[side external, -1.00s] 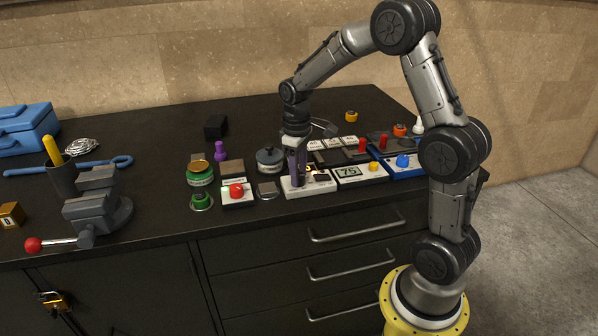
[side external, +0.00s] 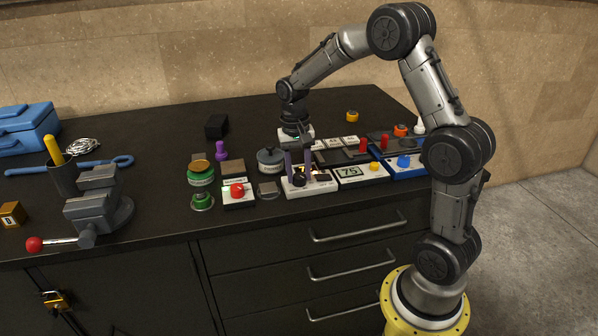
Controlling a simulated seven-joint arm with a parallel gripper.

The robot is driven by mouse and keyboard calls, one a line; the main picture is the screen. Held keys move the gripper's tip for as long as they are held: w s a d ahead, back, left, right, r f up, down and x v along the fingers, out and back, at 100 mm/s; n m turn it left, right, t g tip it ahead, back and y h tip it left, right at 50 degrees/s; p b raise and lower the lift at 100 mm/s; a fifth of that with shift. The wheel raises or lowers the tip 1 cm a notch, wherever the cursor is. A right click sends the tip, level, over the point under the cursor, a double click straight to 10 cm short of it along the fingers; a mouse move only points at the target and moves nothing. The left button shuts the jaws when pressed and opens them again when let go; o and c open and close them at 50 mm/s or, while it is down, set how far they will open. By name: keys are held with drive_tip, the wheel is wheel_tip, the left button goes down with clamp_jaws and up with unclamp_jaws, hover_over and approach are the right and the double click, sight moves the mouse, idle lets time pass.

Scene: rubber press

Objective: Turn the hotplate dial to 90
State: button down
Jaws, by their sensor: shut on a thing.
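A low white unit (side external: 312,187) near the front edge of the bench carries a dark round dial (side external: 299,180). My gripper (side external: 298,176) points straight down over this unit, with its two purple-grey fingers on either side of the dial, shut on it. The fingers partly hide the dial, and I cannot read its pointer or scale. Just to the right, a white box has a display (side external: 349,172) that appears to read 75, and a yellow button (side external: 374,167).
To the left stand a red button box (side external: 237,191), a green and orange button post (side external: 201,176) and a grey round pot (side external: 270,160). Red levers (side external: 363,146) and a blue knob (side external: 403,161) are to the right.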

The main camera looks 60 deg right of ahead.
sight(295, 176)
drive_tip(key=shift+w+m, duration=0.1)
drive_tip(key=shift+m, duration=0.8)
drive_tip(key=shift+c, duration=2.2)
unclamp_jaws()
wheel_tip(295, 176, up, 14)
drive_tip(key=shift+w+a, duration=0.2)
drive_tip(key=shift+w, duration=0.1)
drive_tip(key=shift+f, duration=0.1)
